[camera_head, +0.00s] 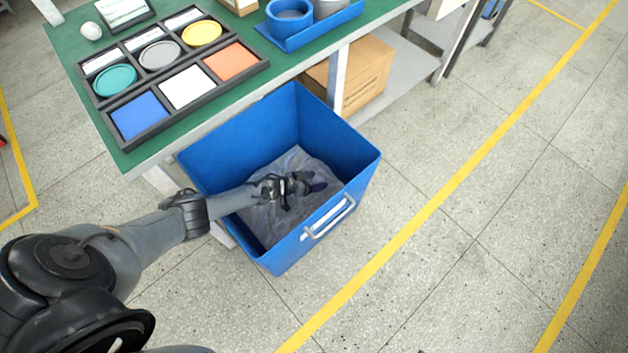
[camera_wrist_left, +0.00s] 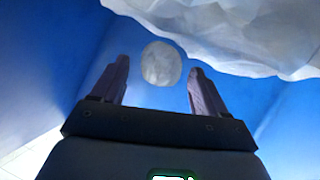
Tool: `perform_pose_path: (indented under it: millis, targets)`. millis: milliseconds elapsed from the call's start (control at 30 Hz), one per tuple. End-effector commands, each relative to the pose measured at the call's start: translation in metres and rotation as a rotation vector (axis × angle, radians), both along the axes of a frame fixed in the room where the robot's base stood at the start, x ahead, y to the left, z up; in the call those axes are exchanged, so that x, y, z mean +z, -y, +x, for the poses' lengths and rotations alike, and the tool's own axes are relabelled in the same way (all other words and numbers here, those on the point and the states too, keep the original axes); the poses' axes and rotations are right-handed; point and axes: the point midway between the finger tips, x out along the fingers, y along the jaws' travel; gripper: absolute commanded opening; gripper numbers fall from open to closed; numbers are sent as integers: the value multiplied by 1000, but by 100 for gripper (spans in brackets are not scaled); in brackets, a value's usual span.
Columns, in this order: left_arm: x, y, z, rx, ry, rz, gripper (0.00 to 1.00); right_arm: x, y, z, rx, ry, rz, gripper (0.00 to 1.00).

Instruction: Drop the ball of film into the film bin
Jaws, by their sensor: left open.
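The blue film bin (camera_head: 258,122) stands on the floor beside the table, with crumpled clear film (camera_head: 262,220) inside. My left gripper (camera_head: 305,184) reaches down into the bin, above the film. In the left wrist view its two fingers (camera_wrist_left: 158,85) are spread wide. A pale, crumpled ball of film (camera_wrist_left: 161,63) shows between and beyond the fingertips, with visible gaps to both fingers. Whether it is falling or resting cannot be told. In the head view I cannot make this ball out. My right gripper is not in view.
The green-topped table (camera_head: 62,42) holds a black tray of coloured pieces (camera_head: 137,117), a small pale lump (camera_head: 91,30) and a blue tray (camera_head: 322,27). A cardboard box (camera_head: 364,75) sits on the lower shelf. The floor right of the bin is clear.

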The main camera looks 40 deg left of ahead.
Motion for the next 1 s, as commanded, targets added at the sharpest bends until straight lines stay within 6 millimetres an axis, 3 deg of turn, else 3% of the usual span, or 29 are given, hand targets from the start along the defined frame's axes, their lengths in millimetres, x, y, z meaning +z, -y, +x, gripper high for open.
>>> perform_pose_path:
  millis: [133, 500, 1000]
  targets:
    - [7, 0, 0, 0, 0, 1, 74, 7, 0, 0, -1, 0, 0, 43]
    - [27, -15, -36, 0, -3, -1, 74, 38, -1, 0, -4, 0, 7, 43]
    - [29, -19, -45, 0, 0, -1, 74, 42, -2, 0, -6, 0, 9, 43]
